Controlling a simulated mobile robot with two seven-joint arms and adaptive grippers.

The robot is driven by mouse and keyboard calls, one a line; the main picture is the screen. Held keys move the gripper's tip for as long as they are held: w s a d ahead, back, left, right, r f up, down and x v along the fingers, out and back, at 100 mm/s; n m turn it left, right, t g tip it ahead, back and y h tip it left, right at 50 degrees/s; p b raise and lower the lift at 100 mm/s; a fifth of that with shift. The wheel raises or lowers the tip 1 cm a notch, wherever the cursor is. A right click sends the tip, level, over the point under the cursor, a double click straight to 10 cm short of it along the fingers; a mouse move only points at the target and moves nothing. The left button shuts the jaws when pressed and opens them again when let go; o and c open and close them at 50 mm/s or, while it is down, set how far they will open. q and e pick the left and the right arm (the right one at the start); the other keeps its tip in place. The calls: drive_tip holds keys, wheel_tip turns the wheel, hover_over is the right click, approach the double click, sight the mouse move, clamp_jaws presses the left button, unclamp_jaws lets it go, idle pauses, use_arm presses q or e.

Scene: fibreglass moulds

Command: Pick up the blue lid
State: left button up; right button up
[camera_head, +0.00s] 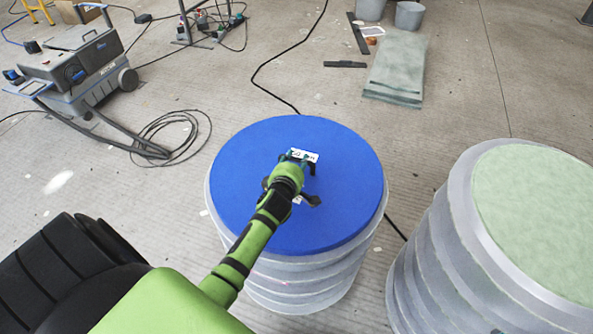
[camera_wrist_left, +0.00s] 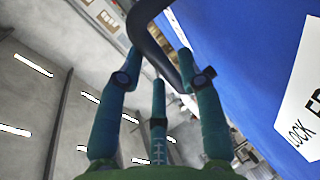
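The blue lid (camera_head: 345,190) is a large round disc lying on top of a stack of grey round moulds (camera_head: 300,285). A white label (camera_head: 304,155) with black print is near its middle. My left gripper (camera_head: 297,160) is over the middle of the lid, partly hiding it. In the left wrist view the lid's blue surface (camera_wrist_left: 235,60) fills the right side. There, a black curved handle (camera_wrist_left: 150,32) passes between the spread teal fingers of my left gripper (camera_wrist_left: 160,65). The fingers look apart, not closed on the handle. My right gripper is not in view.
A second stack of pale moulds with a light green top (camera_head: 540,215) stands close on the right. A grey machine (camera_head: 80,65) with a hose and coiled cable is on the left. Folded green sheets (camera_head: 398,65) and grey buckets (camera_head: 409,15) lie behind. Black cables cross the floor.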

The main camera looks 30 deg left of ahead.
use_arm(q)
drive_tip(key=shift+x, duration=1.05)
drive_tip(key=shift+s, duration=0.1)
clamp_jaws()
drive_tip(key=shift+r, duration=0.15)
